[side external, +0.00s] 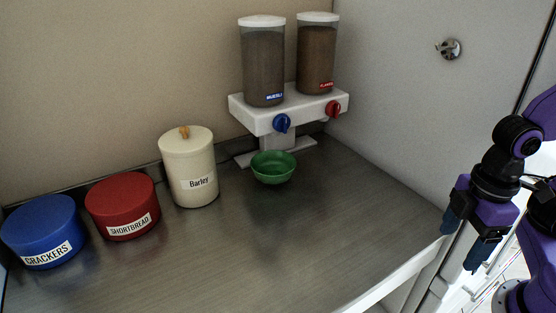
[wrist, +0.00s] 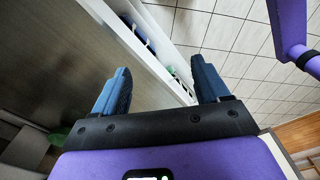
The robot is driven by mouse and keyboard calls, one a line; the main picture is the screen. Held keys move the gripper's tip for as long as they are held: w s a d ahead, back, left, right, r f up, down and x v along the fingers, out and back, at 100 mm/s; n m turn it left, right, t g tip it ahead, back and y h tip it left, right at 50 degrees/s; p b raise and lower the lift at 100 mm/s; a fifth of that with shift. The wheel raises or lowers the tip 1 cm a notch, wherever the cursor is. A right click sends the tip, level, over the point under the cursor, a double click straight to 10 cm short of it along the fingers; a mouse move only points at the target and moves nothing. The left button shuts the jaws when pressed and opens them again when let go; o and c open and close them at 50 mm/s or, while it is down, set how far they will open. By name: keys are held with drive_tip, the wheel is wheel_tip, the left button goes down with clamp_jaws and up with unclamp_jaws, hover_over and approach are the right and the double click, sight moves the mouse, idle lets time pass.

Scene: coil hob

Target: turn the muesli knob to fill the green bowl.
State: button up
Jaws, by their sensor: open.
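The muesli dispenser (side external: 263,68) is a clear canister with a white lid and a blue label, on the left of a white stand. Its blue muesli knob (side external: 282,123) is on the stand's front face. The green bowl (side external: 273,167) sits on the counter below that knob; I cannot see whether it holds anything. My gripper (side external: 461,239) is open and empty at the counter's right front edge, well away from knob and bowl. In the wrist view its blue fingers (wrist: 160,95) are spread over the counter edge and floor.
The flakes dispenser (side external: 317,58) with a red knob (side external: 333,108) stands right of the muesli. A barley jar (side external: 188,168), red shortbread tin (side external: 122,207) and blue crackers tin (side external: 43,232) line the left. The counter (side external: 270,245) is clear in front. A wall hook (side external: 449,48) protrudes at right.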

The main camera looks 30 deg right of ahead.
drive_tip(key=w+a+f+m+t+y, duration=0.1)
drive_tip(key=w+a+m+y, duration=0.2)
drive_tip(key=a, duration=0.4)
drive_tip(key=w+a+f+m+t+y, duration=0.1)
drive_tip(key=w+a+t+y, duration=0.15)
drive_tip(key=w+a, duration=0.3)
drive_tip(key=m+t+h, duration=0.6)
drive_tip(key=m+t, duration=0.2)
drive_tip(key=t, duration=0.6)
approach(286, 124)
drive_tip(key=w, duration=0.9)
drive_tip(key=shift+w+f, duration=0.15)
drive_tip(key=c, duration=1)
